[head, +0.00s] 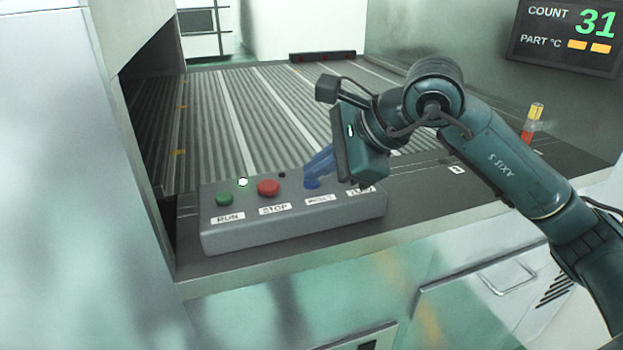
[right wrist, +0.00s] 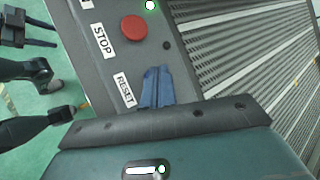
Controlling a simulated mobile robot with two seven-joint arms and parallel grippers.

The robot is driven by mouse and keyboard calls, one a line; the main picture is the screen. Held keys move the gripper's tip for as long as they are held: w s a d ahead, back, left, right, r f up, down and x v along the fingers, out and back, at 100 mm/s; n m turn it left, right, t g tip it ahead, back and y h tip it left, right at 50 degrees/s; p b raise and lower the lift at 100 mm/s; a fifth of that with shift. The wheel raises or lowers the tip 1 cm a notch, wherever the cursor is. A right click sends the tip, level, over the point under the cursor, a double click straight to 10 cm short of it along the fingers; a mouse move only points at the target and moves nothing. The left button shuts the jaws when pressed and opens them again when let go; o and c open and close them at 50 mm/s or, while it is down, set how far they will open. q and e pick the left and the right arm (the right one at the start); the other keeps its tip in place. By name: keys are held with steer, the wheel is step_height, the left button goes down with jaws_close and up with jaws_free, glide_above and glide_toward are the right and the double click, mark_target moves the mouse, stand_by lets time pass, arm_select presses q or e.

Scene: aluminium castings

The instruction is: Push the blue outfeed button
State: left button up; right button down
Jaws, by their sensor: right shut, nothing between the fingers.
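The grey control box (head: 292,222) stands on the ledge in front of the conveyor. It carries a green RUN button (head: 224,199) and a red STOP button (head: 268,187). A RESET label (head: 318,200) and a partly covered label (head: 361,190) follow to the right. I cannot make out a blue outfeed button; my gripper covers that end. My right gripper (head: 312,182) is shut and empty, its blue fingers over the box behind the RESET label; contact is unclear. These fingers also show in the right wrist view (right wrist: 157,72). There my left gripper (right wrist: 48,33) is open at the far left.
The ribbed conveyor bed (head: 240,100) lies behind the box. A machine wall (head: 60,170) stands close on the left. A small red-and-yellow beacon (head: 532,123) and a count display (head: 570,37) are on the right. A drawer handle (head: 510,282) is below the ledge.

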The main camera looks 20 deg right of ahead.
mark_target(319, 184)
steer(key=shift+r+p, duration=0.5)
steer(key=shift+r, duration=0.35)
steer(key=shift+r, duration=0.1)
steer(key=shift+r+p, duration=1.65)
steer(key=shift+r, duration=0.85)
steer(key=shift+f, duration=0.1)
